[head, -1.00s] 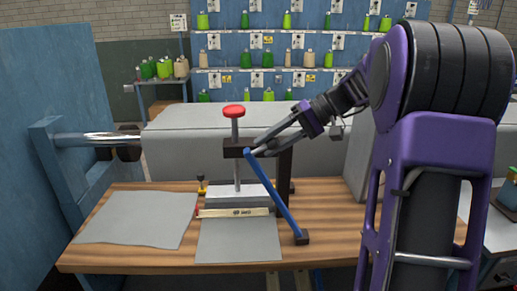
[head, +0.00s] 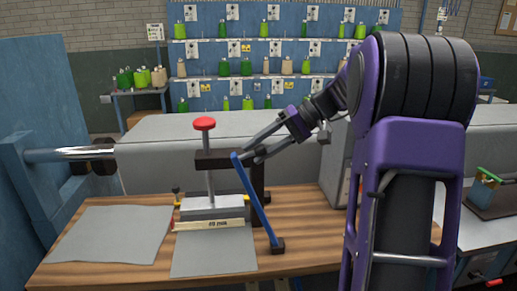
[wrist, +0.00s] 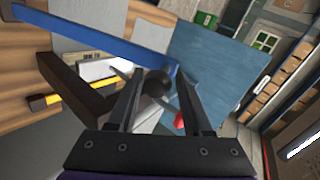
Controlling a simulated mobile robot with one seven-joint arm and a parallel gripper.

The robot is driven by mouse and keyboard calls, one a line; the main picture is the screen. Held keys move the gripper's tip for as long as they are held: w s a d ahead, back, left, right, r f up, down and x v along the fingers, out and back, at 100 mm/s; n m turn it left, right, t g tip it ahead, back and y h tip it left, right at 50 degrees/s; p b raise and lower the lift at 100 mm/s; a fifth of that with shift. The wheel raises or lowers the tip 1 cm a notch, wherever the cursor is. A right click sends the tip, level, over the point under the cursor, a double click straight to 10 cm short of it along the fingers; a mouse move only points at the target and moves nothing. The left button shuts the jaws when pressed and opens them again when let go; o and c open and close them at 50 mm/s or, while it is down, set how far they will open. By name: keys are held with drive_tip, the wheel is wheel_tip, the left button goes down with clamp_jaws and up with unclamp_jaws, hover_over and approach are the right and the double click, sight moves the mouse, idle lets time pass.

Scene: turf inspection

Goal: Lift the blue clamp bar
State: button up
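The blue clamp bar (head: 254,198) slants in the head view from a dark block (head: 277,246) on the table up to the dark press arm (head: 221,159). It also crosses the upper left of the wrist view (wrist: 95,38). My gripper (head: 251,154) is beside the bar's upper end. In the wrist view its two fingers (wrist: 158,83) are apart. A black ball shows between them (wrist: 157,82); I cannot tell whether it belongs to the bar or the press, or whether the fingers touch anything.
The press has a red knob (head: 204,123) on a vertical rod, close to my gripper. Grey sheets (head: 113,235) lie on the wooden table (head: 320,215). A yellowish strip (head: 208,225) lies before the press base. A grey panel (head: 165,155) stands behind. The table right of the bar is clear.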

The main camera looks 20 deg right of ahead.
drive_tip(key=shift+o, duration=1.4)
drive_tip(key=shift+d+f, duration=0.3)
drive_tip(key=shift+f, duration=0.1)
drive_tip(key=shift+a+r, duration=0.1)
drive_tip(key=shift+r, duration=0.1)
drive_tip(key=v, duration=1.7)
drive_tip(key=shift+p, duration=0.45)
drive_tip(key=shift+s, duration=0.15)
